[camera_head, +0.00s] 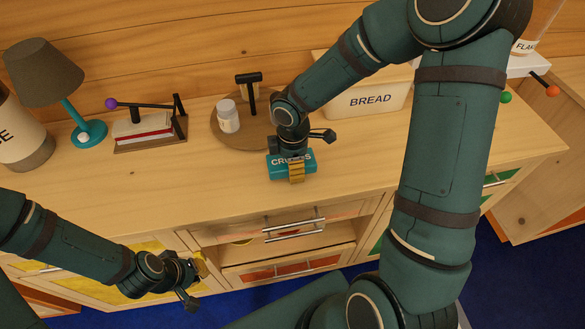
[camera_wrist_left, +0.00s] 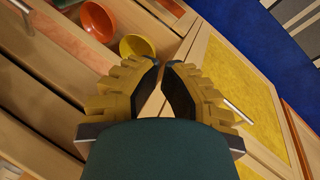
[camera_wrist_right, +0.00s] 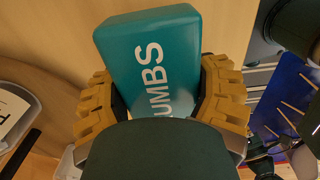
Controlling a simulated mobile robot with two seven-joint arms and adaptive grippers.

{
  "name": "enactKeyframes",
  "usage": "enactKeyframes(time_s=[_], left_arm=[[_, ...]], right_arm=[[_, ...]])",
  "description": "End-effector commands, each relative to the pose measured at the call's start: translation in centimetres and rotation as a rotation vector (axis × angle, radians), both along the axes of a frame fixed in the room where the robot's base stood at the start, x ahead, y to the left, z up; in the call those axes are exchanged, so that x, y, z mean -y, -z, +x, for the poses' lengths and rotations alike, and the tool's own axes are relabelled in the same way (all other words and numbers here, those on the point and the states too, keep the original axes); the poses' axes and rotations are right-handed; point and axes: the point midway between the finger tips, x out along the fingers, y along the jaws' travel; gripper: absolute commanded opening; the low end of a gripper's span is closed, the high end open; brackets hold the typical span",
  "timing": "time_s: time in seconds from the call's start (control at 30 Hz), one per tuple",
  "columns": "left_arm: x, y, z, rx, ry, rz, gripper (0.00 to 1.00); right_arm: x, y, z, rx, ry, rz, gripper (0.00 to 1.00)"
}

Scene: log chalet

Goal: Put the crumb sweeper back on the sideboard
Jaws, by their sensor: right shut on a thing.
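The crumb sweeper (camera_head: 277,172), a teal block with white lettering, is at the front middle of the sideboard (camera_head: 200,182) top. I cannot tell whether it touches the wood or is just above it. My right gripper (camera_head: 295,170) comes down from above, shut on it. In the right wrist view the sweeper (camera_wrist_right: 150,50) is between the two yellow fingers, its lettering partly hidden by the gripper. My left gripper (camera_head: 194,272) is low in front of the sideboard's drawers. In the left wrist view its fingertips (camera_wrist_left: 160,64) nearly meet, with nothing between them.
Behind the sweeper are a round wooden board (camera_head: 222,137) with a white jar (camera_head: 228,115), and a bread box (camera_head: 370,100). A book stand (camera_head: 150,140) and lamp (camera_head: 50,75) are left. An orange bowl (camera_wrist_left: 100,20) and yellow bowl (camera_wrist_left: 137,47) are near my left gripper.

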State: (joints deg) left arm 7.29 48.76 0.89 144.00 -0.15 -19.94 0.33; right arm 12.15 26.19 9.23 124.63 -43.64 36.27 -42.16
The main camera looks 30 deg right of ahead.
Motion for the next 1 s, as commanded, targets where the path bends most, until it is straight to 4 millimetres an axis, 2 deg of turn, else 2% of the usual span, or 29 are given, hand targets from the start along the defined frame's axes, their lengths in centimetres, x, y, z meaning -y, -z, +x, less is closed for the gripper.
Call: enactKeyframes(time_s=[0.03, 0.1, 0.47, 0.5, 0.57, 0.87, 1.0], left_arm=[[0.0, 0.4, 0.1, 0.002, -0.001, 0.000, 0.00], [0.0, 0.6, 0.1, 0.003, -0.001, 0.000, 0.00], [0.0, 0.8, 0.2, 0.004, 0.000, 0.001, 0.00], [0.0, 0.7, 0.2, 0.004, 0.000, 0.001, 0.00], [0.0, 0.7, 0.2, 0.004, 0.000, 0.001, 0.00], [0.0, 0.5, 0.2, 0.004, -0.001, 0.000, 0.00], [0.0, -0.1, 0.1, 0.002, -0.001, 0.000, 0.00]], right_arm=[[-0.1, 1.0, 0.0, -0.002, -0.001, 0.001, 0.33], [-0.1, 1.5, 0.0, -0.001, -0.001, 0.001, 0.33], [0.0, 1.7, 0.0, 0.000, 0.000, 0.001, 0.33], [0.0, 1.7, 0.0, 0.000, 0.000, 0.001, 0.80], [0.0, 1.6, 0.0, 0.000, 0.000, 0.001, 1.00], [0.0, 1.4, 0.0, 0.000, 0.000, 0.001, 1.00], [0.0, 0.0, 0.1, 0.003, 0.001, 0.001, 1.00]])
